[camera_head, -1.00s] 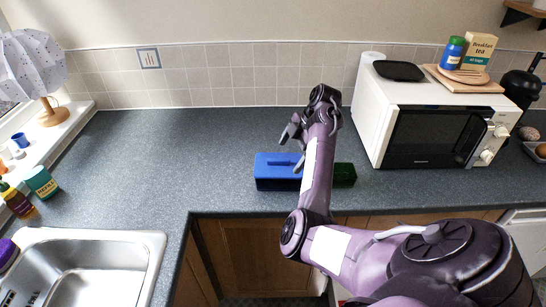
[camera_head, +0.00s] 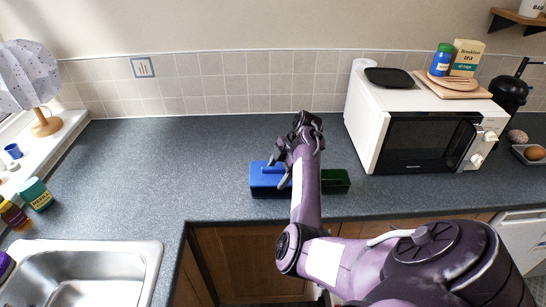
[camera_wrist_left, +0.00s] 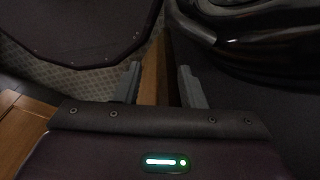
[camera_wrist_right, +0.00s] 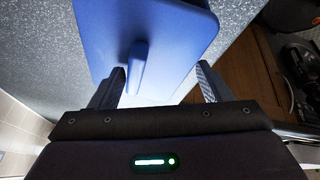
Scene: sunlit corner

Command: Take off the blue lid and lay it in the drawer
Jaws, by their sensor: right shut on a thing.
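The blue lid (camera_head: 258,178) lies on a box on the counter, left of a dark green box section (camera_head: 336,181). It has a raised blue bar handle, which shows in the right wrist view (camera_wrist_right: 137,65). My right gripper (camera_head: 281,158) is down at the lid, shut on it, with its fingers (camera_wrist_right: 162,82) on either side in the right wrist view. My forearm hides part of the box. My left gripper (camera_wrist_left: 158,85) shows only in the left wrist view, open and empty. I cannot make out an open drawer.
A white microwave (camera_head: 368,120) stands at the right with a black dish and a board on top. A steel sink (camera_head: 95,255) is at the lower left. The counter left of the box is clear. Wooden cabinet fronts (camera_head: 235,250) are below the counter edge.

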